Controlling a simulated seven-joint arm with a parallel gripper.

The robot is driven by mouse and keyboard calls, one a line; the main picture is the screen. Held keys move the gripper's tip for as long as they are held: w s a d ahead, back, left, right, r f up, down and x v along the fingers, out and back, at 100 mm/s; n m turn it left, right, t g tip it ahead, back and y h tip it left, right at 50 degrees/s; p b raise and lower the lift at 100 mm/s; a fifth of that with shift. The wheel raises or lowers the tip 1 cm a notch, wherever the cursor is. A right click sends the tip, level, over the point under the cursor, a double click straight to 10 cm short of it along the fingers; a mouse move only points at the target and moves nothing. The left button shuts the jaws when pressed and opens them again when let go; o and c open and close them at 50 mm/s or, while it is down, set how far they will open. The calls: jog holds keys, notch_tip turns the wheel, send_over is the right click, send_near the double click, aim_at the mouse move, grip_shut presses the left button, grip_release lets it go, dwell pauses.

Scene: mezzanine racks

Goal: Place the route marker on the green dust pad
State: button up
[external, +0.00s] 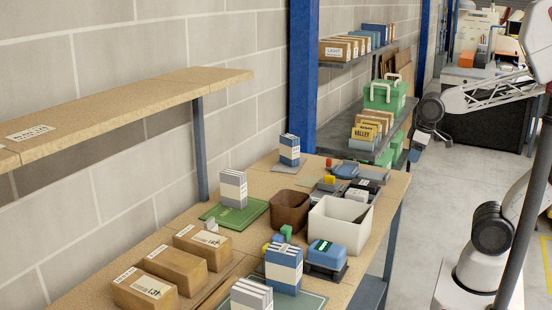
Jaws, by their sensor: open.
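A green pad (222,220) lies on the wooden table near the wall. A grey-and-white striped block (233,188) stands on it. I cannot tell for sure which object is the route marker. Similar blue-and-white striped blocks stand at the front (284,270) and at the back (289,150) of the table, and another grey-and-white one (251,295) is at the bottom edge. My gripper (414,154) is raised to the right of the table, apart from these objects. It is small in view, open, and nothing shows in it.
A white bin (340,226) and a brown bin (290,211) stand mid-table. Cardboard boxes (175,270) line the left side. A blue item (326,254) sits by the white bin. A grey-green mat (314,300) is in front. A wooden shelf (130,107) overhangs the left side.

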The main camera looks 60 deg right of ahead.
jog(key=w+a+r+n, duration=0.2)
jog(key=w+a, duration=0.1)
jog(key=w, duration=0.6)
jog(key=w+a+r+n, duration=0.3)
jog(key=w, duration=0.6)
jog(key=n+g, duration=0.3)
jog(key=n, duration=1)
send_over(210, 220)
notch_tip(210, 220, down, 20)
jog(key=shift+s+d+r, duration=0.1)
jog(key=shift+d+r, duration=0.05)
jog(key=shift+a, duration=0.2)
jog(key=shift+f, duration=1.4)
